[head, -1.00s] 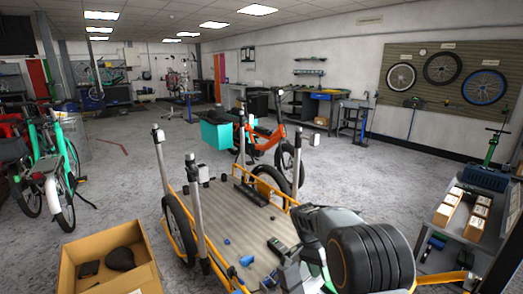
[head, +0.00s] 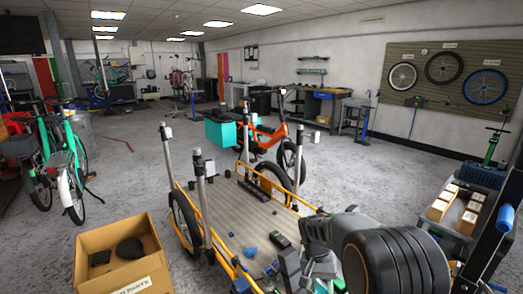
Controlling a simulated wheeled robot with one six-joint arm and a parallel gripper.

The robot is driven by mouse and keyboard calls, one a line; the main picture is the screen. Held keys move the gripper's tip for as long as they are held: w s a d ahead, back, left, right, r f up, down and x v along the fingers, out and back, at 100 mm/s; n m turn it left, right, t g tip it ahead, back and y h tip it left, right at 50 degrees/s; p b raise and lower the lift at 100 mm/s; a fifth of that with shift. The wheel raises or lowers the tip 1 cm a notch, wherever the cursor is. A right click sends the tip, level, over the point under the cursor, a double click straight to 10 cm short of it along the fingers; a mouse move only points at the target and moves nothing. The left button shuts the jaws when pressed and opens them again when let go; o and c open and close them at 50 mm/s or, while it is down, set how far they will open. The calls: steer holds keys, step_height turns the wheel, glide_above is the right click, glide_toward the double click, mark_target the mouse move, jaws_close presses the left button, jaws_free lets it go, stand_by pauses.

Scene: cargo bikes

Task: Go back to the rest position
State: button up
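My arm (head: 395,262) reaches in at the lower right of the head view, with a thick dark round joint nearest the camera. My gripper (head: 300,272) lies beyond it, low over the near right part of the cargo bike's deck. Its fingers are mostly hidden behind my arm and blend with small parts there, so I cannot tell whether it is open or holds anything. The flat grey deck (head: 240,212) has an orange frame and upright silver posts (head: 201,205). A black device (head: 280,240) and a small blue piece (head: 250,251) lie on the deck.
An open cardboard box (head: 150,262) with dark items stands at the lower left. A cart (head: 468,215) with small boxes stands at the right. Green bikes (head: 66,165) are at the left. Grey floor (head: 135,190) is clear between them and the cargo bike.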

steer(key=s+r+n+t+p, duration=0.1)
steer(key=s+r+t+p, duration=0.1)
steer(key=s+r+p, duration=0.3)
steer(key=s+r+n+t+y+p, duration=0.1)
steer(key=s+r+p, duration=0.3)
steer(key=r, duration=1)
steer(key=s+a+r+n+t+y+p, duration=0.1)
steer(key=s+r+n+t+p, duration=0.1)
steer(key=s+r+p, duration=0.3)
step_height(320, 180, up, 5)
steer(key=t+p, duration=0.1)
steer(key=p, duration=0.1)
steer(key=shift+s+f+t+p, duration=0.2)
steer(key=shift+s+t+p, duration=0.1)
steer(key=shift+t+p, duration=0.1)
steer(key=shift+a, duration=0.1)
